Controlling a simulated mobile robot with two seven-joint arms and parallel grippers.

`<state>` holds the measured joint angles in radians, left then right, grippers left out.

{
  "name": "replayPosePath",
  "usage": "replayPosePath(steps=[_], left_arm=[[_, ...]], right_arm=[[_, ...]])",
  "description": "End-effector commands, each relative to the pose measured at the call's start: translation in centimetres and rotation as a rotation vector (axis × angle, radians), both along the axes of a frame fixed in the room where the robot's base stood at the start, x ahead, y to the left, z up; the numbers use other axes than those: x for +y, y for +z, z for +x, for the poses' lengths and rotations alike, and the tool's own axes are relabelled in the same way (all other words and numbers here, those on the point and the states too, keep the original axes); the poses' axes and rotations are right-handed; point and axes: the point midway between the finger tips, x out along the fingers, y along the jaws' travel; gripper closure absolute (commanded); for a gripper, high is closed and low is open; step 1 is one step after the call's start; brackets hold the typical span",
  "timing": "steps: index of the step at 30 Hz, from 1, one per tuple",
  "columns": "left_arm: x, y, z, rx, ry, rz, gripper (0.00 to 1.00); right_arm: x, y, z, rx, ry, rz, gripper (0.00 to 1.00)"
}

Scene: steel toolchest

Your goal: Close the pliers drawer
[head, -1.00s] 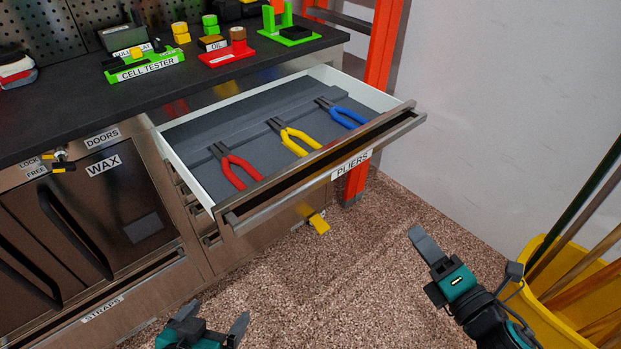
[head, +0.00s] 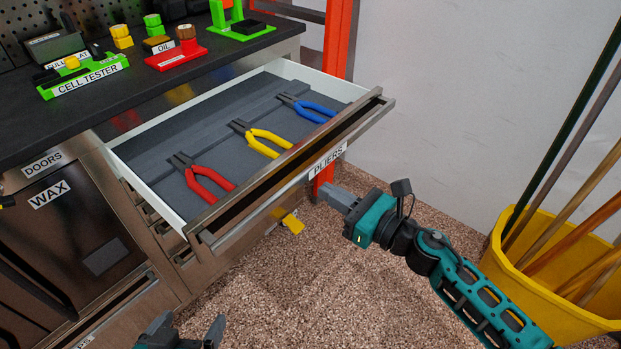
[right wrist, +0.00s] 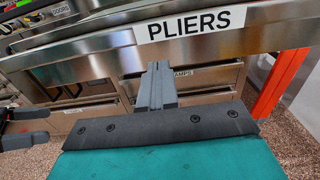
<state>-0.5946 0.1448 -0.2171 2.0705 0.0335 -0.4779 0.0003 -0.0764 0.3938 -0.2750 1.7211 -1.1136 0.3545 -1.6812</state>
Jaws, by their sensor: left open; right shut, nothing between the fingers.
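The pliers drawer (head: 290,166) stands pulled out of the steel chest, with a PLIERS label on its front. Red pliers (head: 205,180), yellow pliers (head: 262,140) and blue pliers (head: 308,108) lie on its grey liner. The drawer front also shows in the right wrist view (right wrist: 100,45), just ahead of the fingers. My right gripper (head: 327,190) is shut and empty, its tip near the lower edge by the label; I cannot tell whether it touches. My left gripper (head: 188,330) is open and empty at the bottom edge of the head view, low over the floor.
The worktop above holds a green cell tester (head: 85,77) and a red oil stand (head: 175,54). An orange upright (head: 338,50) stands at the chest's right side. A yellow bucket (head: 545,275) with long handles stands at the right, near my right arm. Speckled floor is clear below.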

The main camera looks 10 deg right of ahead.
Motion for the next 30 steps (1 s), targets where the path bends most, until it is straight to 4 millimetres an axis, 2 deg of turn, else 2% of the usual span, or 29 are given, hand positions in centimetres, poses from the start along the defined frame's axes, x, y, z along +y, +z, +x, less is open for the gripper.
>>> replayPosePath(steps=[3,10,30], left_arm=[[0.0,0.2,0.0,0.001,0.001,0.000,0.07],[0.1,0.2,0.0,0.001,0.002,0.002,0.07],[0.4,-0.1,-0.1,0.002,-0.002,0.013,0.07]], right_arm=[[1.4,0.2,1.8,-0.002,-0.001,0.001,1.00],[3.0,0.1,3.8,0.000,-0.001,0.002,1.00],[3.5,0.0,4.4,0.001,0.000,0.001,1.00]])
